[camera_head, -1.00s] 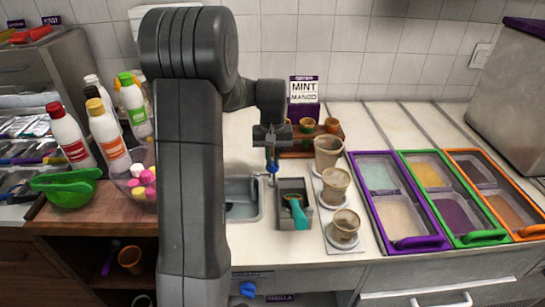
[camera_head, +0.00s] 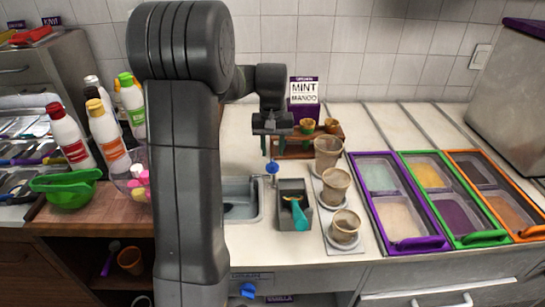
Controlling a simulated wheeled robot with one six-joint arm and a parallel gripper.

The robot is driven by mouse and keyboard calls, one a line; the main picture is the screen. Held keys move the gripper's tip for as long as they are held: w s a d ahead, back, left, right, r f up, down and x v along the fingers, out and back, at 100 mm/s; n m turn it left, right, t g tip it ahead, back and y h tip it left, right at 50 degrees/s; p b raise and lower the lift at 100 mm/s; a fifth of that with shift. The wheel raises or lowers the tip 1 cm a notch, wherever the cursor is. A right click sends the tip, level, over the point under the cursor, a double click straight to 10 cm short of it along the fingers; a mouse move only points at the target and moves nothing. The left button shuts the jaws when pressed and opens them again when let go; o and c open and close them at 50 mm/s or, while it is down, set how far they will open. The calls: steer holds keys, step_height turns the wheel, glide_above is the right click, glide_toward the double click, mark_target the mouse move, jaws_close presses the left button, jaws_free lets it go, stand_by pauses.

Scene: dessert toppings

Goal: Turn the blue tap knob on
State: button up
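A small blue tap knob (camera_head: 272,168) stands at the right back of the sink (camera_head: 240,200), on the counter. My gripper (camera_head: 271,150) hangs pointing down just above and behind the knob in the picture. Its two fingers look spread apart with nothing between them. Whether they touch the knob is hard to tell at this size. A second blue knob (camera_head: 248,290) is on the cabinet front below, under a drain label (camera_head: 250,276). My arm hides the left part of the sink.
A grey holder (camera_head: 294,222) with a teal-handled scoop (camera_head: 299,214) stands right of the sink. Several cone cups (camera_head: 336,186) stand beyond it. A wooden cone rack (camera_head: 300,150) is behind my gripper. Topping trays (camera_head: 395,205) are at the right, bottles (camera_head: 105,135) at the left.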

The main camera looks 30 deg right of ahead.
mark_target(273, 162)
step_height(273, 162, up, 10)
stand_by(0.3)
steer(key=shift+f, duration=0.15)
step_height(273, 162, down, 14)
steer(key=shift+r, duration=0.25)
steer(key=shift+f, duration=0.2)
steer(key=shift+n, duration=0.6)
steer(key=shift+r, duration=0.1)
